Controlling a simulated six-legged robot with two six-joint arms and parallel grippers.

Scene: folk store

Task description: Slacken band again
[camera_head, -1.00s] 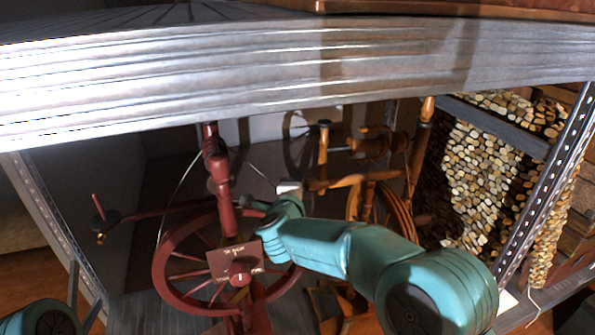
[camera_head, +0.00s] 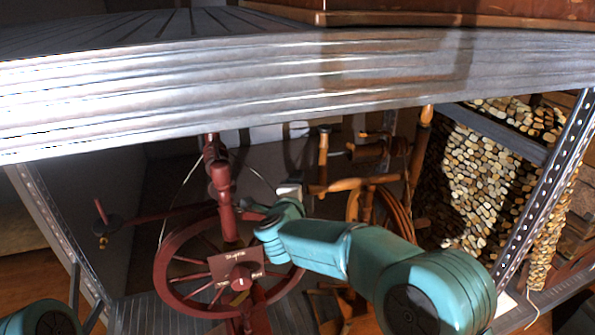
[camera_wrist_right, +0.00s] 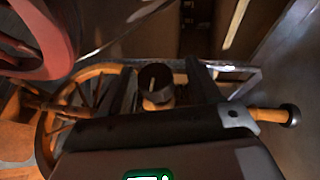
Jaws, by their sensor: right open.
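A dark red spinning wheel (camera_head: 170,250) stands on the shelf, left of middle in the head view. A thin pale band (camera_head: 174,205) runs up from its rim. A small brown plaque (camera_head: 222,264) with pale lettering too small to read is in front of the wheel, with a red knob (camera_head: 241,276) on it. My right arm reaches in from the lower right, its wrist just right of the red post and above the plaque. In the right wrist view my right gripper (camera_wrist_right: 163,80) is open, with the red rim (camera_wrist_right: 52,40) beyond at upper left. My left gripper is out of view.
A lighter wooden spinning wheel (camera_head: 395,212) stands behind my right arm. A thick grey shelf board (camera_head: 250,90) crosses above. A perforated metal upright (camera_head: 545,200) is at right, and stone-patterned panels (camera_head: 485,180) are behind it.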

